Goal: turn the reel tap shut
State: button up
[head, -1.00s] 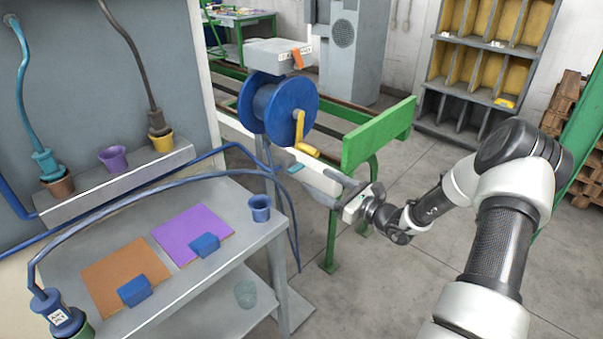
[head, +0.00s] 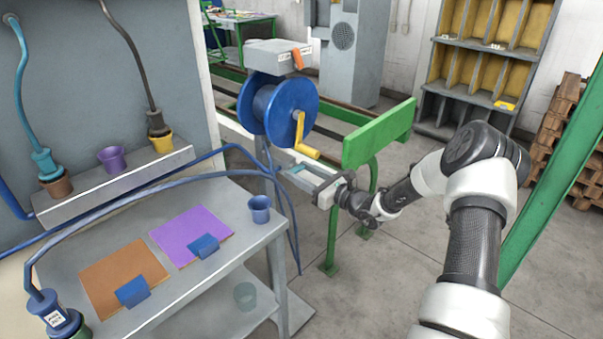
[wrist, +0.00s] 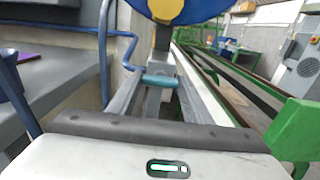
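The blue hose reel (head: 279,108) with a yellow crank (head: 303,138) stands on a grey post. A small teal bar (wrist: 160,80) on the post below the reel looks like the tap handle; it lies crosswise in the wrist view. My gripper (head: 297,171) reaches in from the right, below the reel. Its two grey fingers are apart, one on each side of the teal bar. I cannot tell whether they touch it. In the head view the bar is mostly hidden by the fingers.
A green beam (head: 378,134) on legs stands close behind and right of my gripper. A grey bench (head: 225,262) with orange and purple mats, blue blocks and a cup (head: 260,209) is at left. Blue hoses run beside the post. The floor at front right is clear.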

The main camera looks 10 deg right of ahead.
jog(key=c, duration=0.3)
jog(key=shift+m+p, duration=0.3)
jog(key=m+p, duration=0.2)
jog(key=m, duration=0.1)
jog(key=shift+r+m, duration=0.15)
jog(key=shift+m, duration=0.15)
jog(key=m+p, duration=0.3)
jog(key=m, duration=0.1)
jog(key=shift+m, duration=0.3)
jog(key=m+p, duration=0.1)
jog(key=m, duration=0.4)
jog(key=shift+p, duration=0.4)
jog(key=shift+f+m+p, duration=0.2)
jog(key=shift+m+p, duration=0.25)
jog(key=shift+m, duration=1.55)
